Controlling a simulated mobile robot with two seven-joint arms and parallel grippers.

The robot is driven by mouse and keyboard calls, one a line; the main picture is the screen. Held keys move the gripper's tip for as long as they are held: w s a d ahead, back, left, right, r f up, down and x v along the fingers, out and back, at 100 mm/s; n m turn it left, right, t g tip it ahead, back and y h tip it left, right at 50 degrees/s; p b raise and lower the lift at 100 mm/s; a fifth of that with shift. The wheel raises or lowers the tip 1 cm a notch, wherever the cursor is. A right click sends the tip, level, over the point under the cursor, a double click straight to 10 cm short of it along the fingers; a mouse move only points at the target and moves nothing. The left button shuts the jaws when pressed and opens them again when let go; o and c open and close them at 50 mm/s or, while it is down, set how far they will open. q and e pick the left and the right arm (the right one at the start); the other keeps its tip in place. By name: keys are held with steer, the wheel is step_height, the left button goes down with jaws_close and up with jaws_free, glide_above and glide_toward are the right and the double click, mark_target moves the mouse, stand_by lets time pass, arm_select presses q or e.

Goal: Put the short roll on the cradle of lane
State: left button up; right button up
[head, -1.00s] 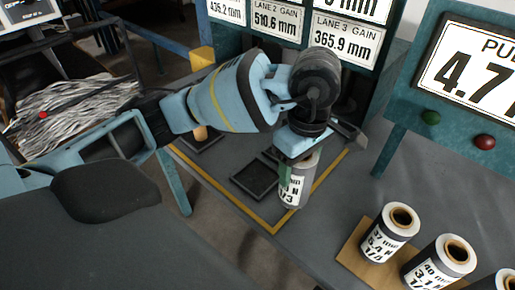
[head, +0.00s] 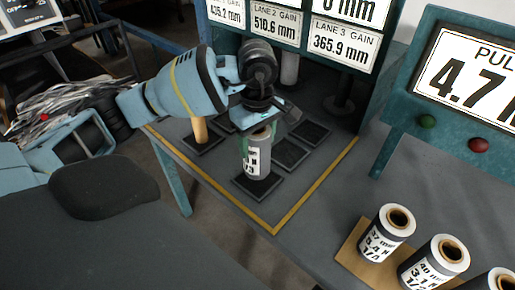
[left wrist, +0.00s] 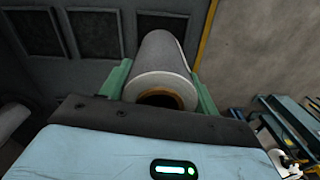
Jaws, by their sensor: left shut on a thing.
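My left gripper (head: 257,136) is shut on a grey roll (head: 258,160) with a white printed label. The roll is upright, over the front dark square pad (head: 270,188); I cannot tell whether it touches. In the left wrist view the green fingers flank the roll (left wrist: 163,62), its brown core end facing the camera. Other dark square pads lie beside it, one at right (head: 292,155), one farther back (head: 312,132) and one at left (head: 205,146). Which lane each pad belongs to cannot be read. My right gripper is out of view.
Several labelled rolls (head: 386,232) stand on a tan board (head: 352,240) at front right. A tan cylinder (head: 200,128) stands on the left pad. Lane gain signs (head: 340,45) hang behind. A yellow line (head: 315,188) borders the pads. The bench between line and board is clear.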

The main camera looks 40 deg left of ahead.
mark_target(258, 150)
arm_select(q)
step_height(258, 150, down, 3)
steer(key=shift+d, duration=0.1)
steer(key=shift+f, duration=0.1)
steer(key=shift+f, duration=0.1)
steer(key=o, duration=1.1)
